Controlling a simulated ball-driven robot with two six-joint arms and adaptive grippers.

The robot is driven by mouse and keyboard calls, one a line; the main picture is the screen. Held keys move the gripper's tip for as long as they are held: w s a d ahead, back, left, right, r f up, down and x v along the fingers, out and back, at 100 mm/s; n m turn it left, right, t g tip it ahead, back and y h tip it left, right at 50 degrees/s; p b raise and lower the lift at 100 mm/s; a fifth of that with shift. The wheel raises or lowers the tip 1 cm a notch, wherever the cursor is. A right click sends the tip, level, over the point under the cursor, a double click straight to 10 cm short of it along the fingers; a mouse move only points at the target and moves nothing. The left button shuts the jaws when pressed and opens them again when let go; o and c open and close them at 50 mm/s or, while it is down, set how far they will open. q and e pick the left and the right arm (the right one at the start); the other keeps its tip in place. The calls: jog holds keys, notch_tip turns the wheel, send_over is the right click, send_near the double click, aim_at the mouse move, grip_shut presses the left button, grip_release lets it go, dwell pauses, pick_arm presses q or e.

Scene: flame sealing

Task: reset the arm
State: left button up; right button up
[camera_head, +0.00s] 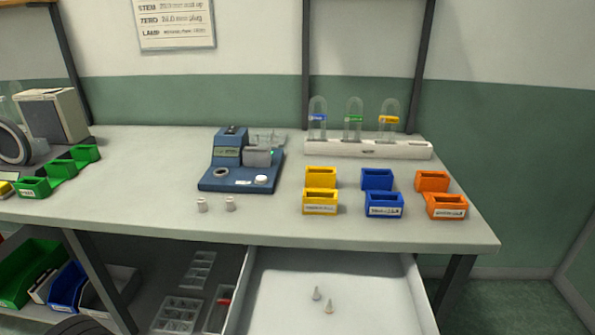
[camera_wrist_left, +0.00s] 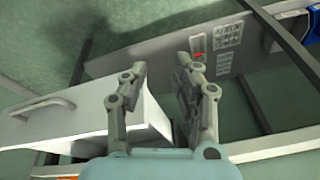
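My left gripper (camera_wrist_left: 160,66) shows only in the left wrist view. Its two fingers stand apart with nothing between them, so it is open and empty. Beyond the fingers are the white drawer (camera_wrist_left: 75,122) with its handle on the left and the grey shelf under the bench. I cannot tell how far the fingers are from the drawer. Neither arm shows in the head view, and my right gripper is in neither view.
In the head view the drawer (camera_head: 345,262) stands pulled out from the bench (camera_head: 120,200), with two small pieces inside. On the bench are a blue device (camera_head: 210,184), yellow, blue and orange bins, and a white rack (camera_head: 345,148) with three glass domes. The bench's front left is mostly clear.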

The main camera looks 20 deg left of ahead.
pick_arm(q)
jog(key=s+a+f+g+b, duration=0.1)
jog(key=s+f+b, duration=0.25)
jog(key=f, duration=0.95)
jog(key=s+a+f+b, duration=0.1)
jog(key=s+f+b, duration=0.3)
jog(key=f, duration=0.9)
jog(key=s+f+g+b, duration=0.1)
jog(key=s+f+b, duration=0.1)
jog(key=s+f, duration=1)
jog(key=shift+s, duration=1.2)
